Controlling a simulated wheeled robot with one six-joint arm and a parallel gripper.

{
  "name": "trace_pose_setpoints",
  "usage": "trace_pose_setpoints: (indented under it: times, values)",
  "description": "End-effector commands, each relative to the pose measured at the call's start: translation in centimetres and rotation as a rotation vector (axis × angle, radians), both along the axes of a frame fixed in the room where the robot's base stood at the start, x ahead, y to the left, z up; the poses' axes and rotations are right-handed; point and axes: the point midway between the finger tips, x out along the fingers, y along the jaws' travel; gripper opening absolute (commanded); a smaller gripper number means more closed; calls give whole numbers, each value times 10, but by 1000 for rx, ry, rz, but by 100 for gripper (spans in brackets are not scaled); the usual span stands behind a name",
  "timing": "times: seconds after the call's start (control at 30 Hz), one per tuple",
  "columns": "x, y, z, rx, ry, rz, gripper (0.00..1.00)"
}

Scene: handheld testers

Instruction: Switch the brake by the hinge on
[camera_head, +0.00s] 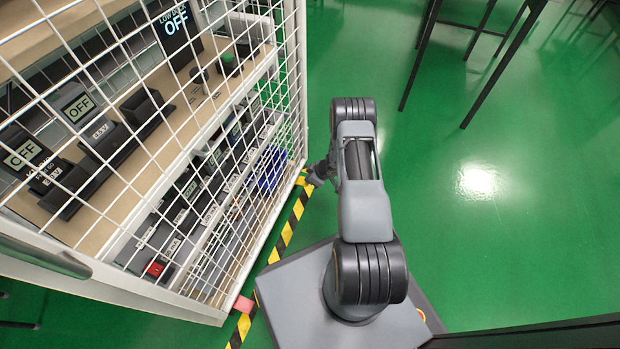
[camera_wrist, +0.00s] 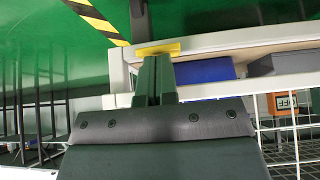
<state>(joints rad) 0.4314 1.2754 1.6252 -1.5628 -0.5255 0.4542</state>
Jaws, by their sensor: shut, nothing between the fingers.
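A yellow pedal-like bar (camera_head: 303,177) sticks out low at the cage's right-hand corner, beside the striped floor tape. It also shows in the wrist view (camera_wrist: 158,49), just beyond my fingertips. A pink-red tab (camera_head: 244,304) sticks out at the cage's near lower corner. I cannot tell which tab is by the hinge, or whether either brake is on. My gripper (camera_head: 314,178) is low beside the yellow bar. In the wrist view my gripper (camera_wrist: 157,60) is shut and empty, its tips very close to the bar; contact is unclear.
A white mesh cage (camera_head: 285,90) with shelves of testers stands on the left. A blue bin (camera_wrist: 204,70) is inside near the corner. Black-yellow tape (camera_head: 287,234) runs along the cage. Dark table legs (camera_head: 490,65) stand at the back right. The green floor on the right is clear.

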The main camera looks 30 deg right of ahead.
Motion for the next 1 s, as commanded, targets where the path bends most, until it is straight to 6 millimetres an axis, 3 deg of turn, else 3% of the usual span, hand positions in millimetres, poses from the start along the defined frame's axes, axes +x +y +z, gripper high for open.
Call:
trace_pose_setpoints:
  times: [0.37, 0.57, 1.0]
  values:
    - [-2, -1, -3, 1, 1, -1, 0]
    - [-8, -8, -32, 1, 1, -1, 0]
    - [-7, -8, -22, -1, -1, -1, 0]
